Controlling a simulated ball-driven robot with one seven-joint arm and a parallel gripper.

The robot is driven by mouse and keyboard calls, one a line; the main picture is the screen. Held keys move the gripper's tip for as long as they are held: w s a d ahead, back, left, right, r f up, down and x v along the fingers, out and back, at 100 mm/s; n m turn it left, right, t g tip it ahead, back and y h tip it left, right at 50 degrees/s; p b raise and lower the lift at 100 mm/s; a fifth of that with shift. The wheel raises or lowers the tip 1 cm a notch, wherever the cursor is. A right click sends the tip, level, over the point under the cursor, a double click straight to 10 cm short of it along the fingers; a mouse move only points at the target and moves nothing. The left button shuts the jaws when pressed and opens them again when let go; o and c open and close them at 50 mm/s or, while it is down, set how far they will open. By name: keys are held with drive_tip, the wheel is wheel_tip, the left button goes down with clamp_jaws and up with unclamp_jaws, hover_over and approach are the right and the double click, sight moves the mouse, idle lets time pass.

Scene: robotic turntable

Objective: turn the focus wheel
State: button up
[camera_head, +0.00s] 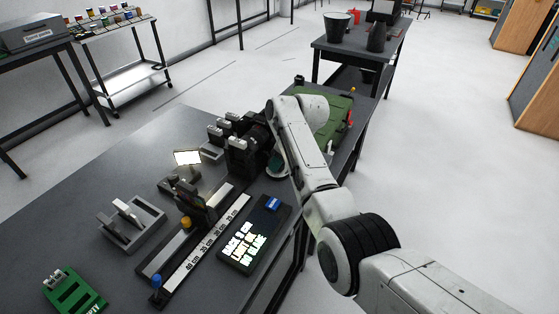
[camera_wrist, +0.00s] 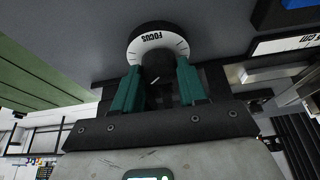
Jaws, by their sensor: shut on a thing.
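The focus wheel (camera_wrist: 152,39) is at the top middle of the wrist view. It has a white dial face lettered FOCUS with tick marks, a dark rim and a black knob with a white pointer line in the centre. My gripper (camera_wrist: 157,76) has its two teal fingers on either side of the black knob, shut on it. In the head view, the wheel and my fingertips are mostly hidden behind my white arm, beside the black device (camera_head: 243,152) on the dark table (camera_head: 130,176).
A ruler rail (camera_head: 207,240) and a dark panel with lit keys (camera_head: 244,243) lie in front of the black device. A grey bracket (camera_head: 130,224) and a green part (camera_head: 74,291) are at the left. A green case (camera_head: 334,118) lies behind my arm.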

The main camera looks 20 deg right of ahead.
drive_tip(key=n+g+y+b, duration=0.1)
drive_tip(key=n+b, duration=0.2)
drive_tip(key=n, duration=0.1)
drive_tip(key=shift+w+d+f, duration=0.1)
drive_tip(key=shift+f, duration=0.05)
drive_tip(key=shift+n+g+b, duration=0.4)
drive_tip(key=shift+n+b, duration=0.3)
drive_tip(key=shift+b, duration=0.2)
drive_tip(key=shift+r, duration=0.2)
drive_tip(key=o, duration=1.1)
drive_tip(key=shift+c, duration=0.2)
drive_tip(key=v, duration=1)
drive_tip(key=shift+d+r, duration=0.3)
drive_tip(key=shift+d, duration=0.05)
